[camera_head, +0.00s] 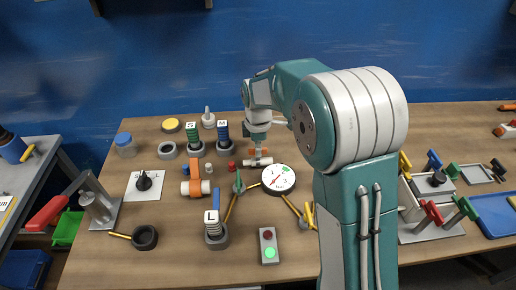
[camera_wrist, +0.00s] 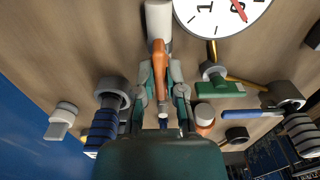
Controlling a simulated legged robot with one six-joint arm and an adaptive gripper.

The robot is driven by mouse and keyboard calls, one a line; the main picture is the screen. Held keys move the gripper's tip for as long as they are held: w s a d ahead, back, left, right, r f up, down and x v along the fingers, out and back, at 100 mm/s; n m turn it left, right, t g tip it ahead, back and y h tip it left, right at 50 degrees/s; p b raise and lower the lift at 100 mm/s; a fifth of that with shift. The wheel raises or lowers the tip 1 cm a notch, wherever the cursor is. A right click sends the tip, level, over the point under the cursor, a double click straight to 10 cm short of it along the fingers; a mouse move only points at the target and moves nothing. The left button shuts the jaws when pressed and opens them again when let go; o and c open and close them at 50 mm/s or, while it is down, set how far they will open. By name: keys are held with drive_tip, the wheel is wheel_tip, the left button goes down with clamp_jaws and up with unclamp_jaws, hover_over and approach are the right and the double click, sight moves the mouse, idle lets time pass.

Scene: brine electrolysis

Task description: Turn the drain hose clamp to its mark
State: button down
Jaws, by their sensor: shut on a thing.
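A short white hose piece (camera_head: 262,162) lies on the table left of the dial, below my gripper (camera_head: 257,146). In the wrist view, an orange clamp tab (camera_wrist: 159,62) sticks out from the white hose (camera_wrist: 159,18) between my fingers. My gripper (camera_wrist: 161,92) is shut on this tab from above. The head view shows only a little orange at the fingertips. I cannot make out a mark on the hose. A second, larger orange clamp (camera_head: 195,187) sits on a white tube farther left.
A white dial with a red needle (camera_head: 278,180) lies close to the right of the hose. Posts labelled S (camera_head: 194,139), M (camera_head: 222,139) and L (camera_head: 213,229) stand to the left. A button box (camera_head: 269,245) is at the front. Clear table lies behind the dial.

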drive_tip(key=c, duration=0.8)
unclamp_jaws()
drive_tip(key=shift+w+a+r, duration=0.1)
drive_tip(key=shift+w+r, duration=0.05)
drive_tip(key=shift+w, duration=0.05)
drive_tip(key=shift+o, duration=0.4)
drive_tip(key=shift+s, duration=0.1)
wheel_tip(320, 180, up, 12)
drive_tip(key=shift+a+f, duration=0.1)
drive_tip(key=shift+f, duration=0.1)
drive_tip(key=s+d+r+m+t, duration=0.1)
drive_tip(key=s+d+r+m, duration=0.3)
drive_tip(key=s, duration=0.3)
drive_tip(key=s+d+r+m+t, duration=0.2)
drive_tip(key=s+d+r+m, duration=0.1)
drive_tip(key=s+m, duration=0.3)
drive_tip(key=s+d+f+m+t, duration=0.1)
drive_tip(key=s+d+m, duration=0.1)
drive_tip(key=s+m, duration=0.2)
drive_tip(key=s+d+f+m+t, duration=0.1)
drive_tip(key=s+m, duration=0.3)
drive_tip(key=s, duration=0.6)
drive_tip(key=shift+s+d+f+t, duration=0.15)
drive_tip(key=shift+d+f+t, duration=0.25)
drive_tip(key=shift+f, duration=0.3)
